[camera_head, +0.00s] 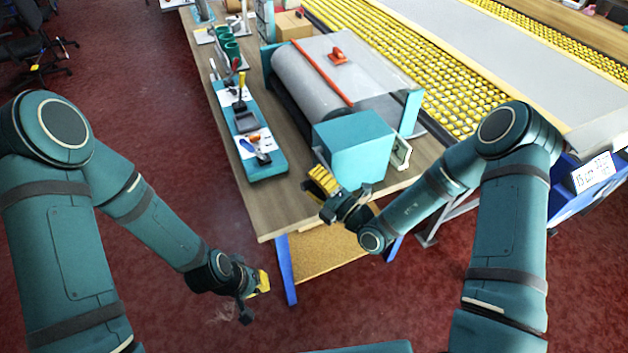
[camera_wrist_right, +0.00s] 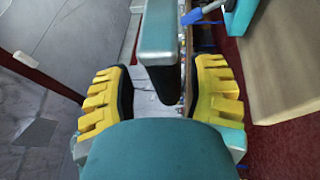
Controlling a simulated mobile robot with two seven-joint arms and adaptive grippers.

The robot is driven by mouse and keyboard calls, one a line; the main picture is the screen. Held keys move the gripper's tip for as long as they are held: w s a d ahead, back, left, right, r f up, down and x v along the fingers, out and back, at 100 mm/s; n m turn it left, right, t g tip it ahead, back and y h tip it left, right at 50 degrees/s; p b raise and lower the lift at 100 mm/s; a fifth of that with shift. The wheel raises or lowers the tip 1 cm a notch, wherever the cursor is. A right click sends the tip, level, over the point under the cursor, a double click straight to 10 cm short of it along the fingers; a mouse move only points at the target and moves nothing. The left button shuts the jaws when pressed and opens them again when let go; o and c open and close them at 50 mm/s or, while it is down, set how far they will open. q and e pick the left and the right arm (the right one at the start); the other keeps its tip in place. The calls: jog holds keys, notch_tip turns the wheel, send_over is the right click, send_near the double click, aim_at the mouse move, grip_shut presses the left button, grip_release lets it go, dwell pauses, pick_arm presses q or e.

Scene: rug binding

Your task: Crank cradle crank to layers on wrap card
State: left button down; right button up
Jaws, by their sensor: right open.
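The cradle has a teal end box (camera_head: 355,145) at the near end of the bench and a grey roll of material (camera_head: 305,85) behind it. My right gripper (camera_head: 320,185) is at the box's near left corner; its yellow fingers are apart. In the right wrist view, a teal-grey bar (camera_wrist_right: 158,40) shows between and beyond the open fingers (camera_wrist_right: 162,92); I cannot tell whether it is the crank or whether they touch it. No crank is clearly visible in the head view. A small pale card-like piece (camera_head: 401,153) is at the box's right side; its markings are unreadable. My left gripper (camera_head: 252,288) hangs clear of the bench; its opening is unclear.
A teal tool tray (camera_head: 265,170) with several tools lies along the bench's left edge. A red bar (camera_head: 322,72) and an orange-red tool (camera_head: 338,55) lie on the grey material. A yellow roller conveyor (camera_head: 400,60) runs behind. Red floor is free in front of the bench.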

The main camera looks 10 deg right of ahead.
grip_shut()
jog(key=shift+f+n+t+y+b, duration=0.5)
jog(key=shift+f+b, duration=0.4)
jog(key=shift+b, duration=0.45)
jog(key=f+n+y+b, duration=0.1)
jog(key=y+b, duration=0.1)
jog(key=w+f+n+t+y+b, duration=0.1)
jog(key=f+y+b, duration=0.1)
jog(key=shift+a+n, duration=0.2)
jog(key=shift+n, duration=0.1)
jog(key=shift+w+f, duration=0.15)
jog(key=shift+f, duration=0.1)
grip_release()
jog(key=shift+a, duration=0.1)
